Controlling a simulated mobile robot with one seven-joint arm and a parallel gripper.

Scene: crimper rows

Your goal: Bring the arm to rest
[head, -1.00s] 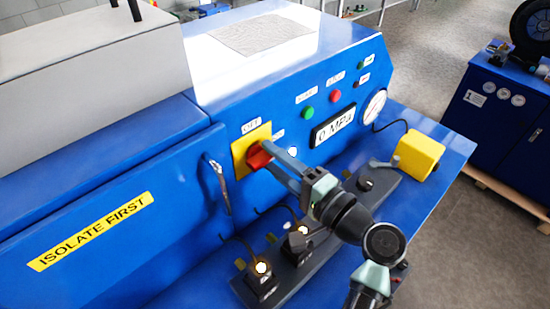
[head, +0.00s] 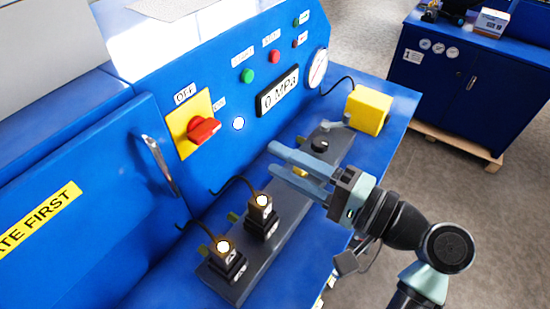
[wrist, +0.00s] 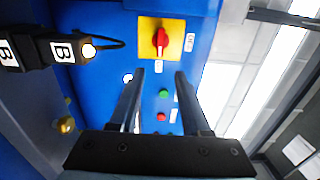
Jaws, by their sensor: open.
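My gripper (head: 288,170) is open and empty in the head view, in front of the blue machine panel (head: 215,95) and above the dark strip. Its two fingers also show in the wrist view (wrist: 158,85), apart with nothing between them but the panel behind. The red rotary switch (head: 204,130) on its yellow plate (head: 180,125) stands clear of the fingers, to their left in the head view. It also shows beyond the fingertips in the wrist view (wrist: 160,41).
A dark strip (head: 285,205) with two lit black blocks (head: 262,215) lies below my gripper. A yellow box (head: 368,109) sits on the ledge. A gauge (head: 318,68), a "0 MPa" display (head: 277,92) and a door handle (head: 160,165) are on the machine.

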